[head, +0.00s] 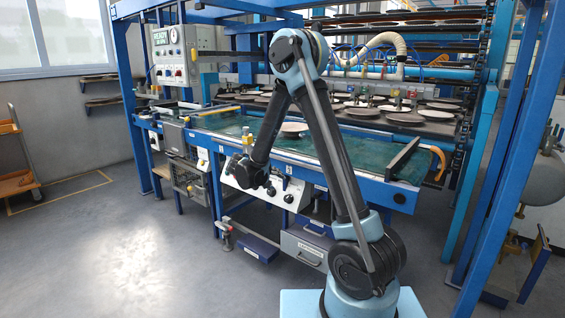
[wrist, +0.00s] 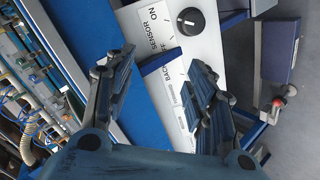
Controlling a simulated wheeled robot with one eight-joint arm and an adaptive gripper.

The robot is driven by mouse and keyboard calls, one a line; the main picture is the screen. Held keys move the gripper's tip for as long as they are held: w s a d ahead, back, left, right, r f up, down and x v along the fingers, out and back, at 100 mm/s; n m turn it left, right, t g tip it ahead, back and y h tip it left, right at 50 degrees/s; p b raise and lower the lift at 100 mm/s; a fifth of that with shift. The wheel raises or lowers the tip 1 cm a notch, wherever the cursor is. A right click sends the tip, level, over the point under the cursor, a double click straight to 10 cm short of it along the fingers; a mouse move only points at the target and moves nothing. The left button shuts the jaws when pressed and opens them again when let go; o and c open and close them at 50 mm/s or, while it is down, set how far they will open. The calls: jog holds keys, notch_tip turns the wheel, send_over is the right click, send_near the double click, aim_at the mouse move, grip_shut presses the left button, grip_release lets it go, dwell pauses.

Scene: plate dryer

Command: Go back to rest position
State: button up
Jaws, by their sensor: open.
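My gripper (head: 240,172) hangs low from my bent arm, in front of the white control panel (head: 290,195) on the front of the plate dryer (head: 340,152). Beyond the fingers is the panel, with a black knob (wrist: 188,22) and a "SENSOR ON/OFF" label (wrist: 155,35). The knob is apart from the fingers. My wrist covers part of the panel in the head view.
A pale plate (head: 293,128) lies on the green conveyor (head: 345,155); several more sit on racks behind. Blue posts (head: 495,130) stand at the right. A grey drawer (head: 303,250) sits below the panel. Open floor (head: 130,240) lies at the left, with an orange cart (head: 14,184).

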jog(key=s+d+r+m+g+y, duration=0.1)
jog(key=s+d+r+g, duration=0.1)
jog(key=s+d+r, duration=0.55)
jog(key=s+d+r+m+g+y, duration=0.1)
jog(key=s+d+r+g, duration=0.15)
jog(key=s+d, duration=0.95)
jog(key=s+d+f+y, duration=0.1)
jog(key=s+f, duration=0.1)
jog(key=s, duration=0.5)
jog(key=s+d+f+m+g+y, duration=0.1)
jog(key=s+f+y, duration=0.1)
jog(key=s, duration=0.6)
jog(key=s+d+f+g+y, duration=0.1)
jog(key=s+d+f+y, duration=0.1)
jog(key=s, duration=0.6)
jog(key=shift+f+m, duration=0.25)
jog(key=shift+m, duration=0.15)
jog(key=shift+w+f, duration=0.2)
jog(key=shift+w, duration=0.25)
